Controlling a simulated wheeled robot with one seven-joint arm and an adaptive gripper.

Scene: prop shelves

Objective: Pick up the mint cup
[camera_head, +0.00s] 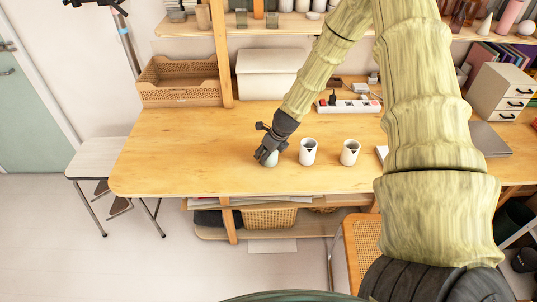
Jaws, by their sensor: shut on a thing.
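The mint cup (271,159) is a small pale green-grey cup near the front edge of the wooden table (170,150). My gripper (268,155) is over it from above and is shut on it, hiding much of the cup. I cannot tell whether the cup touches the tabletop. Two white cups with dark marks stand upright to its right: a nearer one (308,152) and a farther one (350,153).
A brown perforated crate (180,95) and a white box (268,85) stand at the back. A power strip (348,106) lies behind the white cups. A laptop (490,140) and drawer unit (497,92) are at right. The table's left part is clear.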

